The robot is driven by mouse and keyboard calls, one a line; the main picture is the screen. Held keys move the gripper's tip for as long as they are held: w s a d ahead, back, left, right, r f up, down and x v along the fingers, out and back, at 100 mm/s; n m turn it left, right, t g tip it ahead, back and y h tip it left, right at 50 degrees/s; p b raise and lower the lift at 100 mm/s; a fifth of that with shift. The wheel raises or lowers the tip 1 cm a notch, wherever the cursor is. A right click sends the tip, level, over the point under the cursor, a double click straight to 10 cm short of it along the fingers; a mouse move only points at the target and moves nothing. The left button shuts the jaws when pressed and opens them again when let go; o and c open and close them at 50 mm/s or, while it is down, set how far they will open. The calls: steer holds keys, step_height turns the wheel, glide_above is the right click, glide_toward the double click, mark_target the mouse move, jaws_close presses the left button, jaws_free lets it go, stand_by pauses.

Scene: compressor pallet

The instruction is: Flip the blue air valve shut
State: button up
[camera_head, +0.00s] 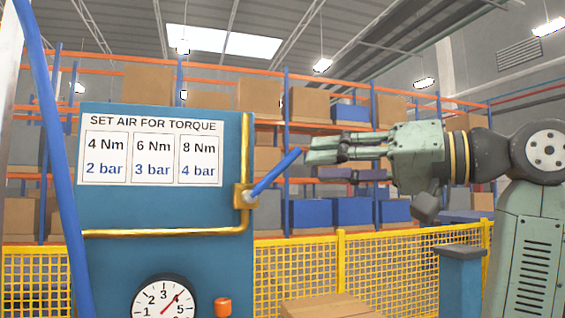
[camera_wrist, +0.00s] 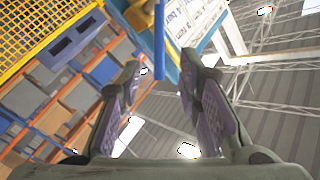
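The blue valve handle (camera_head: 275,172) slants up and to the right from a brass valve body (camera_head: 244,196) on the pipe at the panel's right edge. My gripper (camera_head: 312,160) is just right of the handle's free end, pointing left towards it. In the wrist view the handle (camera_wrist: 159,42) hangs from the top edge, its end between the two spread fingertips (camera_wrist: 162,68) with gaps on both sides. My gripper is open and holds nothing. Whether the handle's end is inside the fingers in depth is hard to tell.
The blue panel (camera_head: 160,212) carries a torque sign (camera_head: 151,153), a pressure gauge (camera_head: 164,300) and an orange knob (camera_head: 223,307). A blue hose (camera_head: 55,130) runs down its left side. Yellow mesh fencing (camera_head: 385,255) and racks of boxes stand behind. A cardboard box (camera_head: 330,307) is low in front.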

mark_target(283, 166)
steer(key=p+x, duration=0.1)
steer(key=x, duration=0.7)
steer(key=shift+p, duration=0.4)
jaws_close()
stand_by(0.3)
